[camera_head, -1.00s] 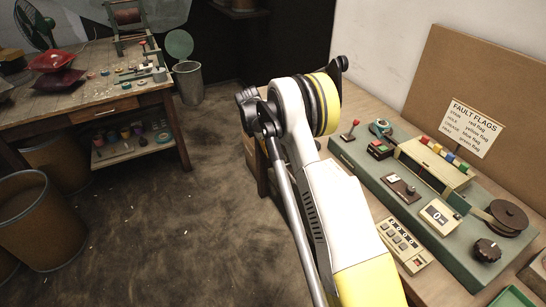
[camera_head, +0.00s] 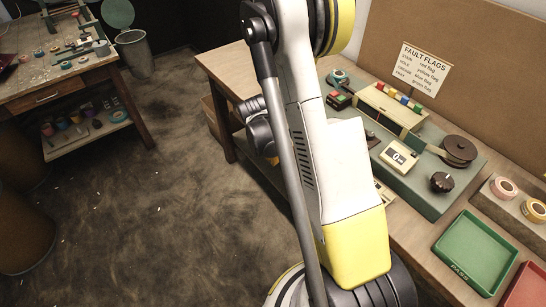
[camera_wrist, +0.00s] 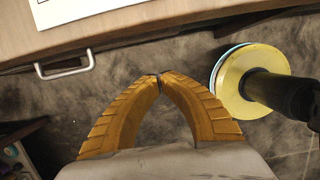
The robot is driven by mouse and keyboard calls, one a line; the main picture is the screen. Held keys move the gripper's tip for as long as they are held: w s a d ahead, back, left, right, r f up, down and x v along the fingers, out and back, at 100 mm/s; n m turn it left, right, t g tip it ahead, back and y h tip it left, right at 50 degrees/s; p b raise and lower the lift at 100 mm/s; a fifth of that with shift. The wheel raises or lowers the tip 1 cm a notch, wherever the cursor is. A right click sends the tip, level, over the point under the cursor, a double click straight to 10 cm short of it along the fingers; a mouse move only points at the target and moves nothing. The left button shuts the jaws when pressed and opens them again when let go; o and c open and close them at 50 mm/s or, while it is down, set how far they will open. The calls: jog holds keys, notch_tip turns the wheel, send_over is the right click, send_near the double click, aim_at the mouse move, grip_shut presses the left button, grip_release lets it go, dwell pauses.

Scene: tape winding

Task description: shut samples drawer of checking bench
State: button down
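The checking bench (camera_head: 222,66) is the wooden table at the right in the head view, with a green instrument board on top. Its front is largely hidden by my arm. In the wrist view a wooden front edge (camera_wrist: 150,32) crosses the top, with a pale metal pull handle (camera_wrist: 65,63) at the left. I cannot tell whether this is the samples drawer or how far out it stands. My gripper (camera_wrist: 159,79) has its orange fingers shut, tips together and empty, below the wooden edge and right of the handle, apart from both. The head view does not clearly show the gripper.
On the bench stand a reel (camera_head: 459,149), a FAULT FLAGS sign (camera_head: 424,69), a green tray (camera_head: 474,254) and a red tray (camera_head: 528,289). Another wooden table (camera_head: 50,95) stands at the far left, near a bin (camera_head: 134,50).

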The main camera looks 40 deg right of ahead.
aim_at(289, 162)
jog(key=d+f+b, duration=0.3)
jog(key=d+f, duration=0.2)
jog(key=shift+d+f, duration=0.25)
jog(key=shift+f, duration=0.15)
jog(key=shift+d+b, duration=0.4)
jog(key=shift+d, duration=0.6)
jog(key=shift+r, duration=0.1)
jog(key=shift+w, duration=0.1)
